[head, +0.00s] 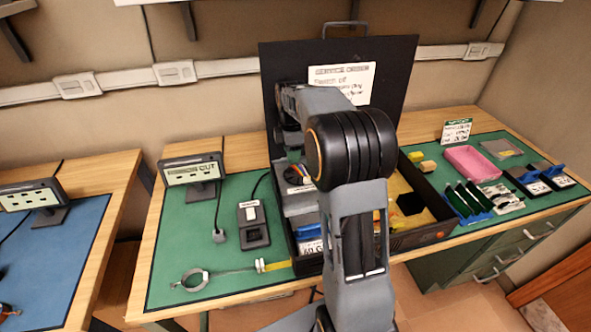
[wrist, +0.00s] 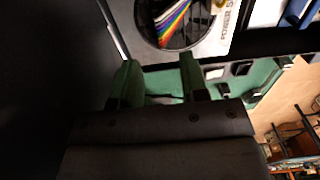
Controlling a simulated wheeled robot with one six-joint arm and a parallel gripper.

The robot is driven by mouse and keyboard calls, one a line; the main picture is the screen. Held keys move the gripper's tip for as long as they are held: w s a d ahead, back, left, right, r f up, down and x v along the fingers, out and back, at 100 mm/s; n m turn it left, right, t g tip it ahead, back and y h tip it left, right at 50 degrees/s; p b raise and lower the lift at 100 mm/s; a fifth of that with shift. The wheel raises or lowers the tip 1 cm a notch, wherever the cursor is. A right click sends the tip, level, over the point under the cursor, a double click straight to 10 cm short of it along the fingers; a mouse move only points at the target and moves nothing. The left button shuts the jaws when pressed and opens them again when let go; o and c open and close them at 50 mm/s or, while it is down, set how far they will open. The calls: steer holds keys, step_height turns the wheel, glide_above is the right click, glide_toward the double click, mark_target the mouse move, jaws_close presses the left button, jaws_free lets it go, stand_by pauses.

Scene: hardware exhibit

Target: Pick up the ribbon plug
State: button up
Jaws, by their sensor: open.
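A rainbow ribbon cable (wrist: 175,22) shows at the top of the wrist view, inside a round dark opening in a grey box (wrist: 218,42) with "POWER" lettering. In the head view, coloured wires (head: 298,172) show on a grey unit inside the open black case. I cannot make out the plug itself. My gripper (wrist: 155,82) is open and empty, its two green fingers apart, just short of the opening in the wrist view. In the head view my arm reaches into the case and hides much of it, including the gripper's tips.
The case's raised black lid (head: 400,80) stands behind my arm, with a white sign (head: 342,80). A switch box (head: 252,224) and a wire-and-clamp piece (head: 195,279) lie on the green mat left of the case. A pink tray (head: 472,163) and small parts lie right.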

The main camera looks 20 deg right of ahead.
mark_target(292, 167)
steer(key=shift+a+f, duration=0.1)
steer(key=shift+f, duration=2.65)
jaws_close()
